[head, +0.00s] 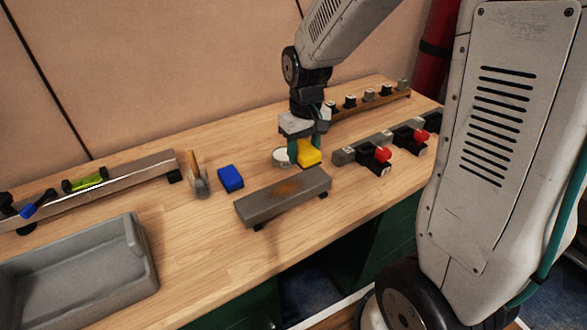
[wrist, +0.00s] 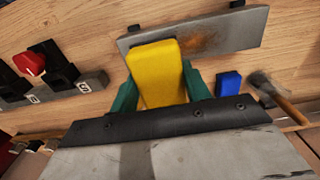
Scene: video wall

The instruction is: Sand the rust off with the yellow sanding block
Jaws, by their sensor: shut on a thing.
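My gripper (head: 306,152) is shut on the yellow sanding block (head: 309,156); in the wrist view the block (wrist: 156,74) sits between the green fingers (wrist: 160,92). The grey metal plate (head: 262,208) lies raised on small dark feet at the bench's front, with an orange-brown rust patch (head: 286,191) near its middle. In the head view the block is above and behind the plate's right part. In the wrist view the block's far end overlaps the plate (wrist: 258,29), beside the rust (wrist: 199,40). I cannot tell whether they touch.
A blue block (head: 231,178) and a wooden-handled hammer (head: 199,182) are left of the plate. A white round item (head: 281,157) is behind it. A grey tray (head: 140,256) is at front left. Bench between tray and plate is clear.

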